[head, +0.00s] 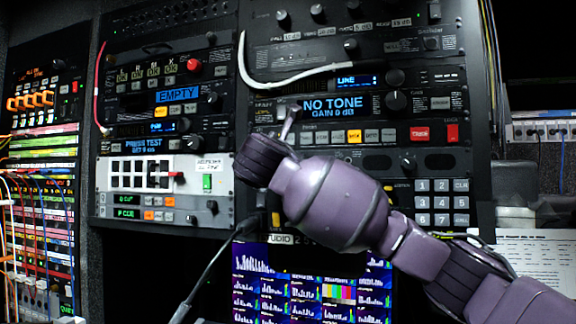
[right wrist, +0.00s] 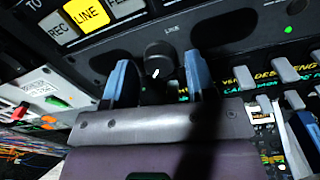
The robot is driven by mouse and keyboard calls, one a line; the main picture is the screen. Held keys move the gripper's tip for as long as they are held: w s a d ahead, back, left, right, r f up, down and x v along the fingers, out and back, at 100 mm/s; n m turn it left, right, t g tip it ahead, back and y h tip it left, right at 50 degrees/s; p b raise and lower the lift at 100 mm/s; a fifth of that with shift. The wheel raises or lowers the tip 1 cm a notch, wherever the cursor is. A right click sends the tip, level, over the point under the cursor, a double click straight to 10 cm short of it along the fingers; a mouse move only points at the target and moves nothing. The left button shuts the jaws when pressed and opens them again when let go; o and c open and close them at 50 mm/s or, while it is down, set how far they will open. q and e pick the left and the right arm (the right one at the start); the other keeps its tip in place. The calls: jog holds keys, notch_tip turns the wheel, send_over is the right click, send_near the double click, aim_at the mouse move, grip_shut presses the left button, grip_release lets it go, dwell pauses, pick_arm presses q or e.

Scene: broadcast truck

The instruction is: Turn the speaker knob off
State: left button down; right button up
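A black round knob (right wrist: 158,58) with a short white mark shows on a dark panel in the right wrist view. The small label beside it reads like "LINK"; I cannot confirm that it is the speaker knob. My right gripper (right wrist: 157,72) is open, with one blue finger on each side of the knob and visible gaps between. My left gripper is not in view.
The rack is crowded with other controls. A lit yellow LINE button (right wrist: 88,15) lies left of the knob. A white cable (head: 285,82) loops above my right gripper. Monitors (head: 300,285) stand beneath my arm.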

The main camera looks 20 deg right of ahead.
jog(key=shift+s+r, duration=0.1)
pick_arm(q)
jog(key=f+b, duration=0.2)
jog(key=b, duration=0.1)
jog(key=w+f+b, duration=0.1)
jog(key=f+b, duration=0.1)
jog(key=b, duration=0.1)
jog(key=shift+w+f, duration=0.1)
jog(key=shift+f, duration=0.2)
pick_arm(e)
jog(key=v, duration=1)
jog(key=shift+s+a, duration=0.2)
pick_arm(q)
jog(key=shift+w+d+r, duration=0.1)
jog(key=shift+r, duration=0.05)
